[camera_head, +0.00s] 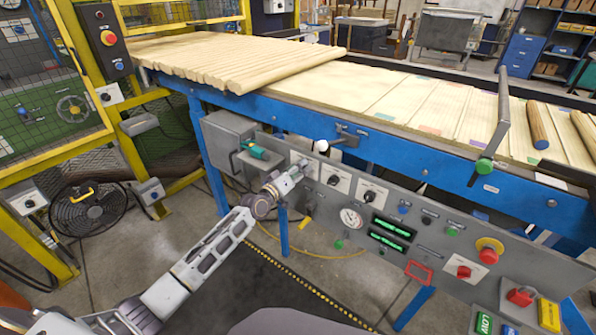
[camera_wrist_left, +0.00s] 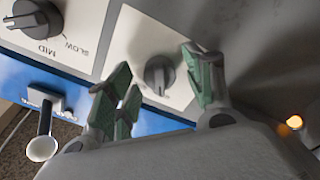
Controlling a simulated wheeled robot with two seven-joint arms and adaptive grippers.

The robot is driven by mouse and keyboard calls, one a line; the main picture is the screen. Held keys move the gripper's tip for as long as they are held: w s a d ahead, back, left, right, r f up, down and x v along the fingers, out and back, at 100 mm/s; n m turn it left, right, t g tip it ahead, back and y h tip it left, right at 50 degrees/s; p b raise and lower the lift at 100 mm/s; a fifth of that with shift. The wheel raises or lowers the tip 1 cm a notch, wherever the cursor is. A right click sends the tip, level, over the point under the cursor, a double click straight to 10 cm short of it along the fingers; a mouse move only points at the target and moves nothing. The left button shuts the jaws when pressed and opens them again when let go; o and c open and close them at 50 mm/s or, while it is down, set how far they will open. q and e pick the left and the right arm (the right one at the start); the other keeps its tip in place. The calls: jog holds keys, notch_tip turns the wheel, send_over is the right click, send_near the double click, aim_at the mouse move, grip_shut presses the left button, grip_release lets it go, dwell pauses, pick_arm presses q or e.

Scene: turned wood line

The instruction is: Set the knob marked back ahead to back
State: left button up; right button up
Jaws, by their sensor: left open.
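My left gripper (camera_head: 305,168) is at the left end of the grey control panel (camera_head: 325,205), in front of its leftmost white knob plate (camera_head: 298,157). In the left wrist view, a dark grey knob (camera_wrist_left: 159,75) on a white plate (camera_wrist_left: 141,40) lies between the open green-padded fingers. The fingers appear apart from the knob. Its plate's lettering is mostly hidden or unreadable, so I cannot read its setting. In the head view my gripper hides this knob. A neighbouring knob (camera_wrist_left: 32,18) is marked SLOW and MID. My right gripper is not in view.
A white-balled lever (camera_head: 321,146) and a green-teal handle (camera_head: 254,149) stick out near my gripper. Further right are other knobs (camera_head: 369,196), a gauge (camera_head: 351,218) and a red button (camera_head: 489,250). The blue conveyor frame (camera_head: 400,150) runs above.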

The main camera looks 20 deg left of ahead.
pick_arm(q)
jog(key=shift+s+a, duration=0.1)
jog(key=shift+s, duration=0.05)
jog(key=v, duration=1.1)
jog(key=shift+s, duration=0.3)
dwell(0.4)
dwell(0.6)
